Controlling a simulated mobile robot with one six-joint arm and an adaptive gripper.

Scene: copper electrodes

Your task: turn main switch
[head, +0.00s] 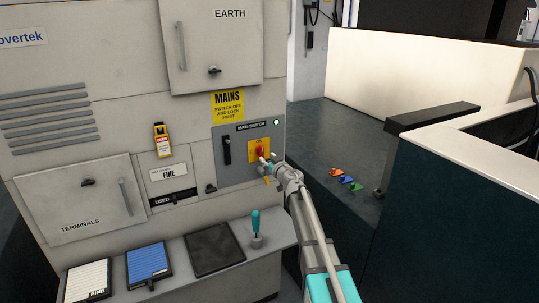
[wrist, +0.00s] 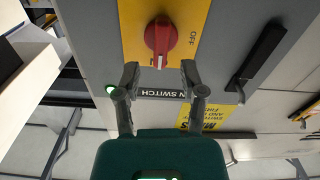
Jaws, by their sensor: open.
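The main switch is a red rotary knob (head: 259,151) on a yellow plate, set in a grey panel on the cabinet front. In the wrist view the red knob (wrist: 160,36) has a white mark pointing down the picture, towards the "MAIN SWITCH" label. The word "OFF" is to the knob's right there, away from the mark. My gripper (head: 268,168) is close to the plate in the head view and partly covers it. In the wrist view my gripper (wrist: 160,76) is open and empty, its fingertips short of the knob and apart from it.
A black handle (head: 226,150) stands out left of the knob. A green lamp (head: 277,122) glows at the panel's upper right. Below, a shelf (head: 190,280) holds trays and a teal-handled tool (head: 256,227). A dark counter (head: 455,215) stands at the right.

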